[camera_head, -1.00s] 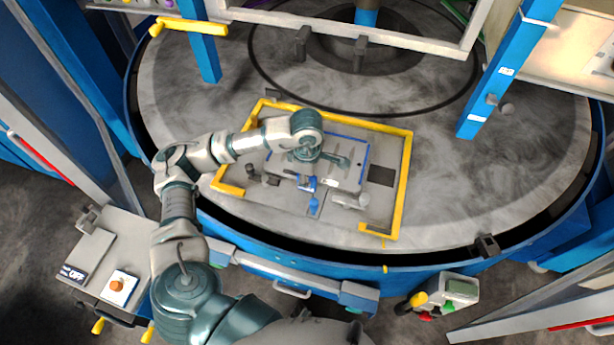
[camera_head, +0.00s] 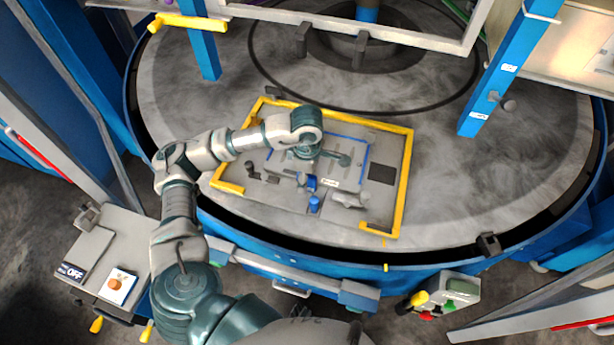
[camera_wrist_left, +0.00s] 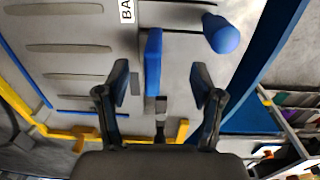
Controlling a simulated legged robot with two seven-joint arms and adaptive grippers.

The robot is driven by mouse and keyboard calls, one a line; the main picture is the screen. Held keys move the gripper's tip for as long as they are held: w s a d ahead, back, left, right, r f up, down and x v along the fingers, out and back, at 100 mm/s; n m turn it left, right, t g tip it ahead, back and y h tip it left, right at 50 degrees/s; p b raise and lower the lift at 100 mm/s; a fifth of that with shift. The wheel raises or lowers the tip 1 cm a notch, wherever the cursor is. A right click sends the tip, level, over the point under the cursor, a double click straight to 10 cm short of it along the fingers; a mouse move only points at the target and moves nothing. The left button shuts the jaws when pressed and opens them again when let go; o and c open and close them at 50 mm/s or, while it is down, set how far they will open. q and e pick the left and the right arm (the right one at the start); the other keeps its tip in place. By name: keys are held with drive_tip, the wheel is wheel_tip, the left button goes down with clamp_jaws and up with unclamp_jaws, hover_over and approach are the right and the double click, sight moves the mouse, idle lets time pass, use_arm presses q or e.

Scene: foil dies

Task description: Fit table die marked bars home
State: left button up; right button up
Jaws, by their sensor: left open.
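A grey plate with long slots (camera_wrist_left: 70,62) and blue edging fills the upper left of the wrist view. A white label (camera_wrist_left: 125,10), cut off at the frame edge, reads "BA". The plate also shows in the head view (camera_head: 354,174), partly under my left arm. A blue upright block (camera_wrist_left: 153,62) stands beside the label, and a blue rounded knob (camera_wrist_left: 221,35) is right of it. My left gripper (camera_wrist_left: 160,84) is open, its fingers on either side of the blue block in the picture. I cannot tell whether they touch it. My right gripper is out of view.
A yellow frame (camera_head: 408,178) borders the grey base on the round table (camera_head: 470,190). A dark square opening (camera_head: 382,174) lies right of the plate. Bare table surface lies right of the frame.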

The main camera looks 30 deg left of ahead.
use_arm(q)
wheel_tip(320, 180, up, 11)
drive_tip(key=shift+s, duration=0.15)
idle(0.5)
